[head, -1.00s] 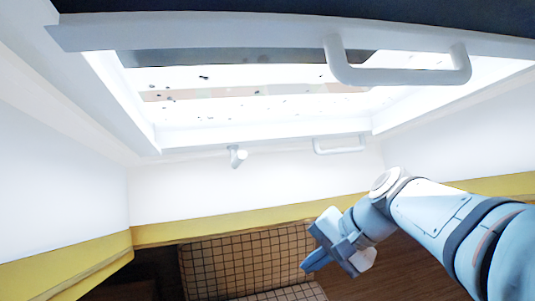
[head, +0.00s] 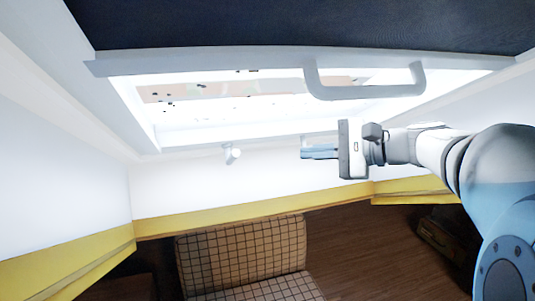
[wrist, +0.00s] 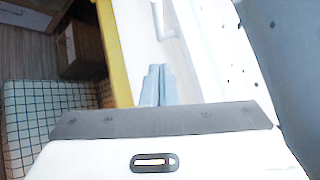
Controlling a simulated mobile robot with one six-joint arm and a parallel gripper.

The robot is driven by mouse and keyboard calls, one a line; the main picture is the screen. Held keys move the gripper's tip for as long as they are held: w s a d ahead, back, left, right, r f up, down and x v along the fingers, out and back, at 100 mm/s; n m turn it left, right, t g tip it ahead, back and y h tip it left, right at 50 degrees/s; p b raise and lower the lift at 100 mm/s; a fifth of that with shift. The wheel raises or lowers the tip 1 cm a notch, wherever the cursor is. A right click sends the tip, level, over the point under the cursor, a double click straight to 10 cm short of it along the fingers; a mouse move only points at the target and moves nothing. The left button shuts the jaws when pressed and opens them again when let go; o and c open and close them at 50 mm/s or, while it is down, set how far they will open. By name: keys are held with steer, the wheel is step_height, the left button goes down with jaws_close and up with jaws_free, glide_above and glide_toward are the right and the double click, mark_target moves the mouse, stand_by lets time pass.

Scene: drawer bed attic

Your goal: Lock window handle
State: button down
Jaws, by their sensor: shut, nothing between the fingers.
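A skylight window has a white frame (head: 245,136). A small white knob-like handle (head: 233,155) sticks out below its lower edge. A large white bar handle (head: 365,90) is on the sash rail above. My gripper (head: 304,152) is shut and empty, its fingers pointing left towards the knob with a clear gap between. A smaller bar handle on the lower frame is mostly hidden behind my gripper in the head view. In the wrist view, a white bar handle (wrist: 166,22) lies just beyond my shut fingertips (wrist: 158,68), apparently not touched. The knob cannot be made out there.
A checked seat (head: 240,250) stands below on a wooden floor (head: 360,240). A yellow ledge (head: 220,226) runs along the wall. A dark blind or panel (head: 300,25) spans the top. The white wall between knob and ledge is clear.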

steer(key=s+a+r+p+x, duration=0.1)
steer(key=s+p+x, duration=0.1)
steer(key=x, duration=1)
steer(key=shift+w+a+p, duration=0.2)
steer(key=shift+a+p, duration=0.4)
steer(key=shift+p, duration=0.05)
steer(key=shift+r, duration=0.2)
